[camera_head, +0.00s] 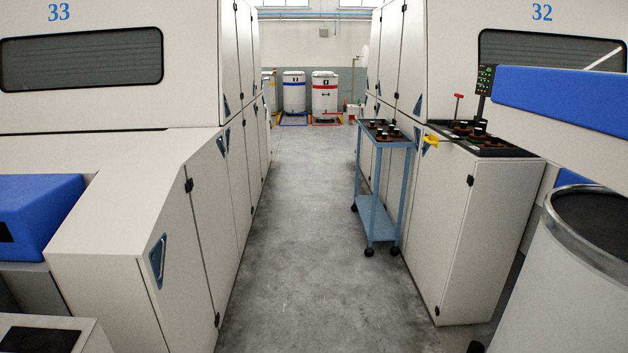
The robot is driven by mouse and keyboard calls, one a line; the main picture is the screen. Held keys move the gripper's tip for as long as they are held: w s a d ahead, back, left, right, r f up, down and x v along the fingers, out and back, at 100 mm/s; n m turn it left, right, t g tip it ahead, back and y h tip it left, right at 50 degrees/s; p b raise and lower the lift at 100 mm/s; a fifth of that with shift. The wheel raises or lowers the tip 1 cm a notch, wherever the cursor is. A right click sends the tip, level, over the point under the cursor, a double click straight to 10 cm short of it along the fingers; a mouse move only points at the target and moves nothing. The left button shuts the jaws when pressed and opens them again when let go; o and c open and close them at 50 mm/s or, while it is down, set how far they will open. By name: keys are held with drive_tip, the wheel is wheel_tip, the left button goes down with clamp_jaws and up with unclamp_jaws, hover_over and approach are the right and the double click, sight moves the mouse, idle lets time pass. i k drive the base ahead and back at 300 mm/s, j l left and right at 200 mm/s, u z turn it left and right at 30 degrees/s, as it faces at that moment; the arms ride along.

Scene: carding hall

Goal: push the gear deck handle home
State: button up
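The gear deck (515,151) is a dark recessed top on the low cabinet of machine 32, right of the aisle. Several brownish gears (470,129) lie on it. A yellow handle (431,140) sticks out at its left front edge, toward the trolley. A red T-shaped handle (458,97) stands upright at the back of the deck. I cannot tell for certain which one is the gear deck handle, or how far in either is. My gripper is not in view.
A blue two-shelf trolley (377,214) with gears on top stands on castors just left of the deck cabinet (448,220). A large grey can (580,290) stands at right front. The aisle floor (300,240) is clear between machines 33 and 32. Drums (325,95) stand at the far end.

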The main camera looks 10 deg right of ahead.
sight(433, 139)
drive_tip(key=i, duration=1.8)
